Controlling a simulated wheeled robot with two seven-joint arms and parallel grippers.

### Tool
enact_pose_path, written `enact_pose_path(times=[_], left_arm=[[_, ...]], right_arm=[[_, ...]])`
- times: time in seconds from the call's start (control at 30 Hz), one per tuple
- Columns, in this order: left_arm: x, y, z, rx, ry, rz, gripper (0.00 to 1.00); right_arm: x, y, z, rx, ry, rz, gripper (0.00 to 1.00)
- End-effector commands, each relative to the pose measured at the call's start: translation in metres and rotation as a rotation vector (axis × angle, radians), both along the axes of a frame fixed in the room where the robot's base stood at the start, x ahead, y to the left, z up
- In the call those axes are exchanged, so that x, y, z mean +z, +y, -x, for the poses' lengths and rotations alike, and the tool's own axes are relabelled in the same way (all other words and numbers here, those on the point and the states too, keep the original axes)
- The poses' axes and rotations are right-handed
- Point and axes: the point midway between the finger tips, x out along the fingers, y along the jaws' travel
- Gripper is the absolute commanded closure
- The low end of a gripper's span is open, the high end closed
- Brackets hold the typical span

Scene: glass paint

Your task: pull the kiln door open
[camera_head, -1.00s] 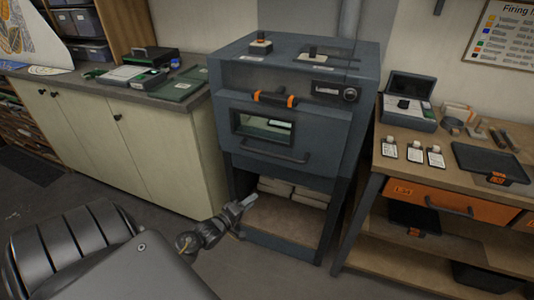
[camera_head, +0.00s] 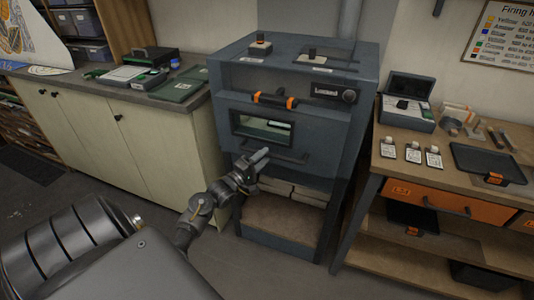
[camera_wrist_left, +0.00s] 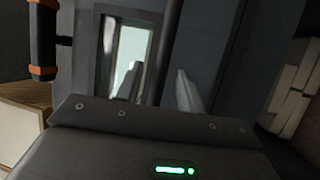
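The blue-grey kiln (camera_head: 340,130) stands in the middle of the head view. Its door (camera_head: 232,158) looks closed, with a small window (camera_head: 262,126) and a dark bar handle (camera_head: 290,158) below it. An orange-and-black grip (camera_head: 275,99) sits above the window; it also shows in the left wrist view (camera_wrist_left: 42,40). My left gripper (camera_head: 258,157) is at the left part of the bar handle. In the left wrist view its two fingers (camera_wrist_left: 160,85) are apart, with the bar handle (camera_wrist_left: 170,45) appearing between them. Contact cannot be told. My right gripper is out of view.
A workbench (camera_head: 380,172) with an orange drawer (camera_head: 450,200) stands close at the kiln's right. A pale cabinet (camera_head: 140,150) with a cluttered top stands at its left. Folded pale material (camera_head: 290,190) lies in the open space under the door.

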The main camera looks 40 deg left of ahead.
Motion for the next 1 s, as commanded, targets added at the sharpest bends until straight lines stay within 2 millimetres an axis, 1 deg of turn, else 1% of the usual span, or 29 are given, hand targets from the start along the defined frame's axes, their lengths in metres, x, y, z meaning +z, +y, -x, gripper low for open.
enact_pose_path(times=[0.03,0.1,0.2,0.53,0.57,0.83,1.0], left_arm=[[0.003,0.0,-0.007,0.001,-0.001,0.001,0.62],[0.003,-0.001,-0.014,0.0,0.0,0.001,0.62],[0.004,-0.001,-0.021,0.0,0.001,0.0,0.62],[0.004,-0.001,-0.024,0.0,0.001,0.0,0.62],[0.004,-0.001,-0.024,0.0,0.001,0.0,0.65],[0.004,-0.002,-0.024,0.0,0.001,0.0,1.0],[0.004,-0.002,-0.024,0.0,0.001,0.0,1.0]], right_arm=[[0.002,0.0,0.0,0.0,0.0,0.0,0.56],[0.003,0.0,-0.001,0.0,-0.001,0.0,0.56],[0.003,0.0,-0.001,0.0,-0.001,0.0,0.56],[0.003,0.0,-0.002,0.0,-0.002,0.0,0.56],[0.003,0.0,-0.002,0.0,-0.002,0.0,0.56],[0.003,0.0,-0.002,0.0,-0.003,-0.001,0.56],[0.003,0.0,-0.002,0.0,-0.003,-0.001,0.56]])
